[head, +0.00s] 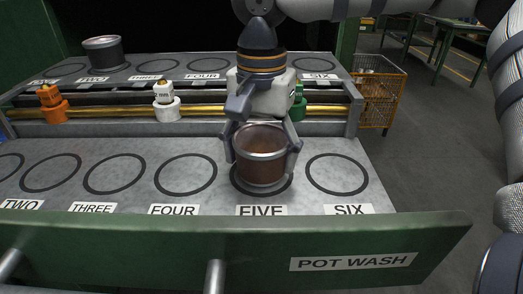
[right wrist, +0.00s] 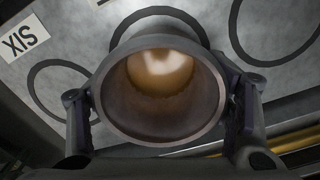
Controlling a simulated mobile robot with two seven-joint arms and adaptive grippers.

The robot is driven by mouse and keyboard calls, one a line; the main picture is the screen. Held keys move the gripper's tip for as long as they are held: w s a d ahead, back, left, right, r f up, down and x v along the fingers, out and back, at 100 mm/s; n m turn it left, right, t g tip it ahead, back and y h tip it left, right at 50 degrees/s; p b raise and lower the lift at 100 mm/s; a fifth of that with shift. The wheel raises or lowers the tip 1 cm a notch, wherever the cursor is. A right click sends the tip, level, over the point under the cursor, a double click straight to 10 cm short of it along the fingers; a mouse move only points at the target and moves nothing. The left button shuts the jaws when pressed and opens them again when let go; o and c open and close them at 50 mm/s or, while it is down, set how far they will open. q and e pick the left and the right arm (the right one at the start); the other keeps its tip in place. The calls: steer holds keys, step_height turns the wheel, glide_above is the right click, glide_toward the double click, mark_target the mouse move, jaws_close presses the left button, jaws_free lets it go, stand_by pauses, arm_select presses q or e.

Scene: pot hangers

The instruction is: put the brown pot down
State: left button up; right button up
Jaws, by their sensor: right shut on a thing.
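The brown pot (head: 262,165) is upright over the ring marked FIVE in the head view. It hides most of that ring. My right gripper (head: 262,150) reaches down from above with one finger on each side of the pot, shut on it. The right wrist view shows the pot's open top and hollow inside (right wrist: 163,95) between the two fingers. Whether the pot's base touches the surface I cannot tell. My left gripper is not in view.
Empty rings FOUR (head: 186,174) and SIX (head: 337,174) flank the pot. A dark pot (head: 103,53) stands on back ring TWO. A rail (head: 200,112) with orange, white and green hangers runs behind. A green POT WASH board (head: 240,250) edges the front.

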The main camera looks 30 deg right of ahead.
steer(key=shift+f, duration=0.15)
steer(key=o, duration=1.4)
steer(key=shift+c, duration=0.2)
step_height(320, 180, up, 12)
steer(key=shift+r, duration=0.2)
